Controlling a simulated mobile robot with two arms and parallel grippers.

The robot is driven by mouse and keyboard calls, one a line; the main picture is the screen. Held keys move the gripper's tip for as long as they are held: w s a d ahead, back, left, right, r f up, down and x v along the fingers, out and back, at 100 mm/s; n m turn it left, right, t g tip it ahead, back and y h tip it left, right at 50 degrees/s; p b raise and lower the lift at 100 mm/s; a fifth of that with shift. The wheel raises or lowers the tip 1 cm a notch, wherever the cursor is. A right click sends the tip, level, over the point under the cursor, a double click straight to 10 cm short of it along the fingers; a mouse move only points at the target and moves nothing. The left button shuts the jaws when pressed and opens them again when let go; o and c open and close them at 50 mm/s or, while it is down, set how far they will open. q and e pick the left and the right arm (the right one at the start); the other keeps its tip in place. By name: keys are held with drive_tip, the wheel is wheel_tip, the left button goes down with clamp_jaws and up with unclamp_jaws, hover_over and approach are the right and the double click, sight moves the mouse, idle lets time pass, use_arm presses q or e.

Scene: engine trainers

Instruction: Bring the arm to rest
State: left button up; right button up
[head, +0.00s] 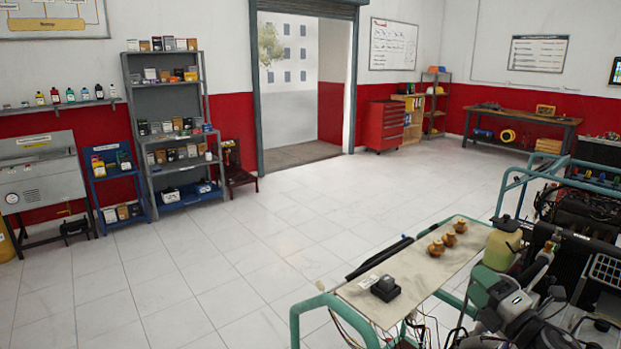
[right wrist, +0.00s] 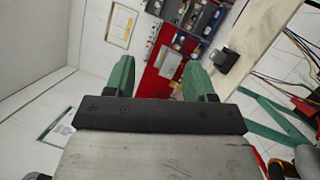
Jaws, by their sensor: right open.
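My right gripper (head: 482,275) shows at the lower right of the head view, beside the right end of the beige bench top. In the right wrist view its two green fingers (right wrist: 158,75) stand apart with nothing between them. It is open and empty. The exact gap between the gripper and the bench is hard to judge. My left gripper is in neither view.
The beige bench top (head: 391,263) on a green frame carries a black block (head: 385,289) and three orange-brown parts (head: 449,239). A yellowish bottle (head: 503,243) and engine trainer (head: 590,215) crowd the right. Open tiled floor (head: 215,260) lies left.

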drive_tip(key=s+a+f+m+g+h, duration=0.2)
drive_tip(key=s+a+f+m+h, duration=0.2)
drive_tip(key=s+f+m, duration=0.35)
drive_tip(key=s+a+f+m+g+h, duration=0.3)
drive_tip(key=s+f+m+h, duration=0.3)
drive_tip(key=m, duration=0.3)
drive_tip(key=s+a+f+m+g+y, duration=0.1)
drive_tip(key=s+a+f+m+g, duration=0.15)
drive_tip(key=s, duration=0.55)
drive_tip(key=s+a+f+m+g+y, duration=0.1)
drive_tip(key=s+a+f+m+g, duration=0.1)
drive_tip(key=s+g, duration=0.35)
drive_tip(key=s+a+f+m+g+y, duration=0.1)
drive_tip(key=s+a+f+m+g, duration=0.15)
drive_tip(key=s, duration=0.65)
wheel_tip(320, 180, down, 40)
drive_tip(key=s+b, duration=0.2)
drive_tip(key=b, duration=1)
drive_tip(key=s+d+f+g+b, duration=0.1)
drive_tip(key=s+f+b, duration=0.3)
drive_tip(key=s+f, duration=0.3)
drive_tip(key=s+d+f+g+b, duration=0.1)
drive_tip(key=s+f+b, duration=0.3)
drive_tip(key=s+f, duration=0.4)
wheel_tip(320, 180, down, 7)
drive_tip(key=shift+d+f, duration=0.1)
drive_tip(key=shift+d, duration=0.65)
